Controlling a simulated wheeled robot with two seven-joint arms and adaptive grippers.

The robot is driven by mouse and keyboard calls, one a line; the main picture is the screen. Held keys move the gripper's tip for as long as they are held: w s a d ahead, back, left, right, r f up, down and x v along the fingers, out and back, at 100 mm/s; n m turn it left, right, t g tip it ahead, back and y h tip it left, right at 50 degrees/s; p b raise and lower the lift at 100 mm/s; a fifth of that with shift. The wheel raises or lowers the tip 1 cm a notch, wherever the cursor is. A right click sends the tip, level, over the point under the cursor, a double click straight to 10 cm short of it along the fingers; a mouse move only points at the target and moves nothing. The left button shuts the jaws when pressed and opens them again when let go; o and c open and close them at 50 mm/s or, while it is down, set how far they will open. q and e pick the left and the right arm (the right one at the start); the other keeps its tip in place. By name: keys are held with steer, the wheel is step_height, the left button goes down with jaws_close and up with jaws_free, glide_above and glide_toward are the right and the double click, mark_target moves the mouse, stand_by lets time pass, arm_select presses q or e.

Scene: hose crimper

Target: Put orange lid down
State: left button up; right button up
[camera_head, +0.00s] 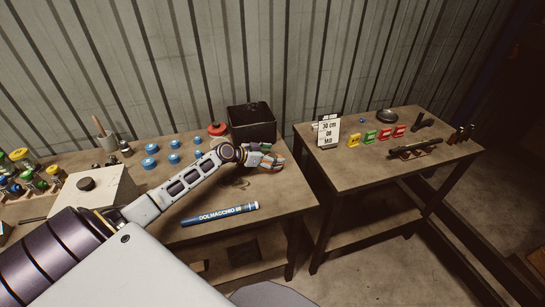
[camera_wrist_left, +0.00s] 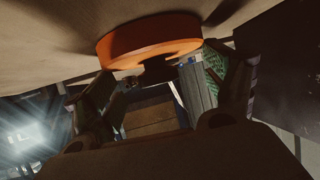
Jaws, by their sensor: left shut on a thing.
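My left gripper (camera_head: 268,159) is low over the right part of the left workbench (camera_head: 285,197). In the left wrist view my left gripper (camera_wrist_left: 160,78) is shut on the orange lid (camera_wrist_left: 150,40). The lid is a flat round disc with a dark part in its middle, which sits between the fingers. A brown surface lies close beyond the lid; I cannot tell whether they touch. In the head view the lid is mostly or wholly hidden by the gripper. My right gripper is not in view.
A black bin (camera_head: 251,124) stands behind my left gripper, beside a red-topped container (camera_head: 217,130). Several blue caps (camera_head: 150,162) lie to the left. A blue tube (camera_head: 220,214) lies in front. A second table (camera_head: 360,168) on the right holds a sign (camera_head: 328,132) and coloured tags.

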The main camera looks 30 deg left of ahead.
arm_select(q)
steer(key=shift+f, duration=0.1)
steer(key=o, duration=0.9)
steer(key=shift+b+v, duration=0.65)
steer(key=shift+v, duration=5.4)
